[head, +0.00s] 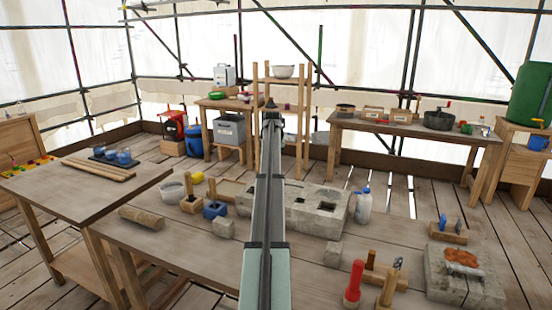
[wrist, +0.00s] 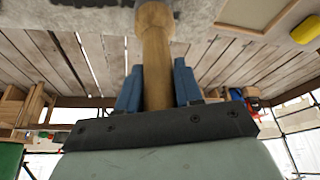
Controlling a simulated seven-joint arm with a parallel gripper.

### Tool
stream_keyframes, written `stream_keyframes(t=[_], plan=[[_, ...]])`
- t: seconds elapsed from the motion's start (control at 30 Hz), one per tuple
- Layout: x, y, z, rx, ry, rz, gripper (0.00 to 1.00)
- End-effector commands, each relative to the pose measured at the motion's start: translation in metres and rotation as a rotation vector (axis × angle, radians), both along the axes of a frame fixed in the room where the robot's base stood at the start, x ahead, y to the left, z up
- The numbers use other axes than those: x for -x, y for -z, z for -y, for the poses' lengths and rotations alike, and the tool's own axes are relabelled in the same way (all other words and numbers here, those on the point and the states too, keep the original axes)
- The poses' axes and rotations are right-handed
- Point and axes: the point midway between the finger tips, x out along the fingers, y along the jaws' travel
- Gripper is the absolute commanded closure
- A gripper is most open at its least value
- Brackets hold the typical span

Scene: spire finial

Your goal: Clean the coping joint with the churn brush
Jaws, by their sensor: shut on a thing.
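My gripper (wrist: 158,85) has its two blue fingers shut on a round wooden handle (wrist: 157,65), which I take to be the churn brush. The handle has a wider wooden end at the top of the wrist view, in front of pale grey stone (wrist: 205,12). I cannot tell whether it touches the stone, and no bristles show. In the head view the grey coping stones (head: 313,222) with dark square holes lie on the middle bench. My arm crosses in front of them and hides part of them. The gripper and brush are not clearly seen there.
A red-handled tool (head: 353,284) and a stone block with an orange patch (head: 465,262) are at right front.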

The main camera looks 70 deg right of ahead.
Motion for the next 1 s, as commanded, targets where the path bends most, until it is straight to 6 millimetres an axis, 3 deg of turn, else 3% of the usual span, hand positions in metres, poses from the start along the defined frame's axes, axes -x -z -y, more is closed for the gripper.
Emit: stream_keyframes(t=[1.0], plan=[[-0.033,-0.002,0.0,0.001,0.0,0.0,1.0]])
